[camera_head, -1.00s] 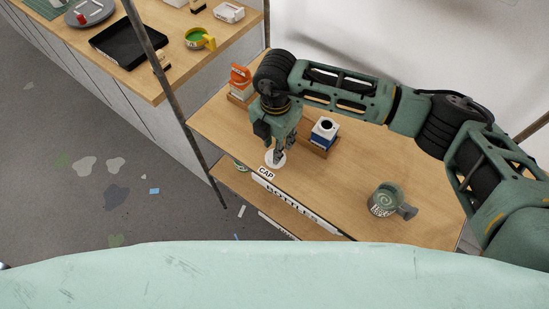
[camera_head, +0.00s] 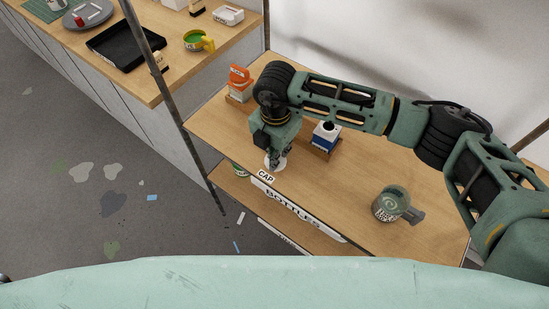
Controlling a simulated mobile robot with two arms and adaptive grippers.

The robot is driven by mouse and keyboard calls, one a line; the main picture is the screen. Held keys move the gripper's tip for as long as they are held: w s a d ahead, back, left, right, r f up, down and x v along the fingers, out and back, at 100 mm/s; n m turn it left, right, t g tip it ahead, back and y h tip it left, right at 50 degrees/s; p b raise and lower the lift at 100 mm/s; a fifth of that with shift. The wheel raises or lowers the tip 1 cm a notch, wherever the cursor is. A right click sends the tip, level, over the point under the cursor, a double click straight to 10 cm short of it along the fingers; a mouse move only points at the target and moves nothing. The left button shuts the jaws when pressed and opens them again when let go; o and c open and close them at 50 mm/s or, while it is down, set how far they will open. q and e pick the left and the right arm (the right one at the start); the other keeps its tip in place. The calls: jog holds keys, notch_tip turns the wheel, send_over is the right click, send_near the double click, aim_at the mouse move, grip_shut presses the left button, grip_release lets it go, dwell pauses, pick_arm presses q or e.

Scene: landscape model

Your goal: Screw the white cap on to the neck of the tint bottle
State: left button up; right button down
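The white cap (camera_head: 283,163) appears as a white disc at the shelf's front edge, just behind the "CAP" label, partly hidden by my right gripper (camera_head: 275,160). The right gripper points down with its fingers over the disc; whether they touch it or are closed on it cannot be told. The tint bottle (camera_head: 326,134), white and blue with a dark open neck, stands upright in a wooden holder (camera_head: 322,152), right of the gripper and partly behind my arm. My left gripper is not in view.
An orange-topped bottle (camera_head: 239,76) stands at the shelf's back left. A grey-green mug (camera_head: 388,204) is at the right on the wooden shelf (camera_head: 345,190). A dark post (camera_head: 160,75) rises at left. A counter holds a black tray (camera_head: 122,45) and a yellow-green cup (camera_head: 197,41).

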jog(key=shift+r, duration=0.1)
dwell(0.6)
jog(key=shift+r+p, duration=0.3)
jog(key=shift+r, duration=0.3)
jog(key=shift+r+p, duration=0.6)
jog(key=shift+r, duration=0.45)
jog(key=shift+r, duration=0.15)
jog(key=w+d+r+p, duration=0.2)
jog(key=w+d+r, duration=0.1)
jog(key=d+r, duration=0.3)
jog(key=w+d+r+p, duration=0.2)
jog(key=w+d+r, duration=0.1)
jog(key=d+r, duration=0.4)
jog(key=shift+d, duration=0.4)
jog(key=shift+w+f, duration=0.1)
